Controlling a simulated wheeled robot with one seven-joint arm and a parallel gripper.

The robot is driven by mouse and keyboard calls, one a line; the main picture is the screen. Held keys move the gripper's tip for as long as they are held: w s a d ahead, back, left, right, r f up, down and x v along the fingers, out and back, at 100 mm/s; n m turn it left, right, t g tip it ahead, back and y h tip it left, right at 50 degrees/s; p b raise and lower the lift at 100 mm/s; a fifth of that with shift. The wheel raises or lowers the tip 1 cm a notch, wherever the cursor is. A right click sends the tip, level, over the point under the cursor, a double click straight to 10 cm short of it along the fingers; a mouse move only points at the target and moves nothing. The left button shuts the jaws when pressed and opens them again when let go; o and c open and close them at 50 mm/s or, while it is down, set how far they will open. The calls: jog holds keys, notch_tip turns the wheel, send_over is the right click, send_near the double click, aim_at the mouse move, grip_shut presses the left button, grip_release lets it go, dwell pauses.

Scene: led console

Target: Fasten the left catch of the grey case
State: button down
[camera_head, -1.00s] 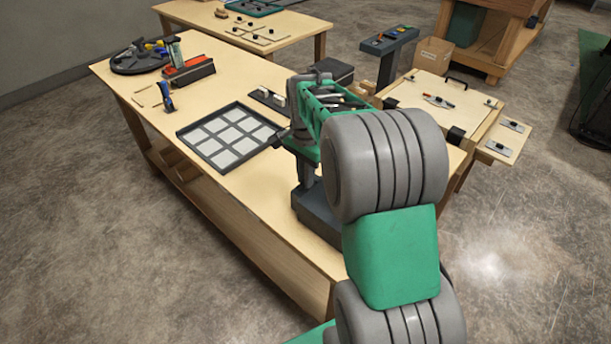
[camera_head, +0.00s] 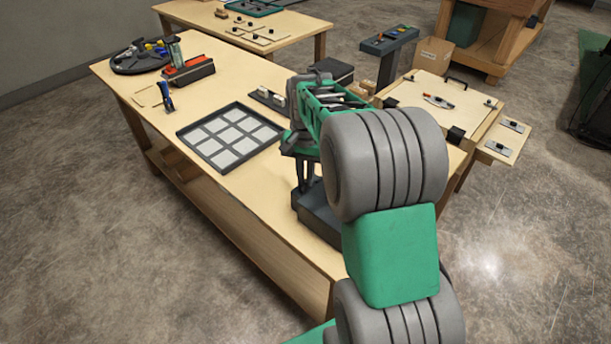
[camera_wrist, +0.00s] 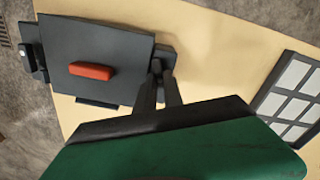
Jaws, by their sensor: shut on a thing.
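The grey case (camera_head: 322,222) sits on the near right part of the wooden table, partly hidden by my arm in the head view. In the wrist view the dark grey case (camera_wrist: 95,40) shows from above, with a red block-like part (camera_wrist: 91,71) on it. A dark catch (camera_wrist: 167,56) sticks out at the case's right edge in that view. My gripper (camera_wrist: 161,72) points down at this catch and is shut on it; the exact contact is hard to see. Another dark fitting with a pale dot (camera_wrist: 36,60) is at the opposite edge.
A dark tray with pale squares (camera_head: 195,148) lies on the table beside the case. A red-topped box (camera_head: 189,70) and a round dark tray (camera_head: 140,58) stand farther back. A pale wooden box (camera_head: 425,92) is at the right.

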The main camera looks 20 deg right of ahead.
aim_at(305, 181)
jog(key=n, duration=1.2)
jog(key=shift+n, duration=0.4)
dwell(0.3)
jog(key=c, duration=1.5)
grip_release()
jog(key=shift+o, duration=0.2)
notch_tip(305, 181, up, 8)
jog(key=shift+f+b, duration=0.1)
jog(key=shift+b, duration=0.2)
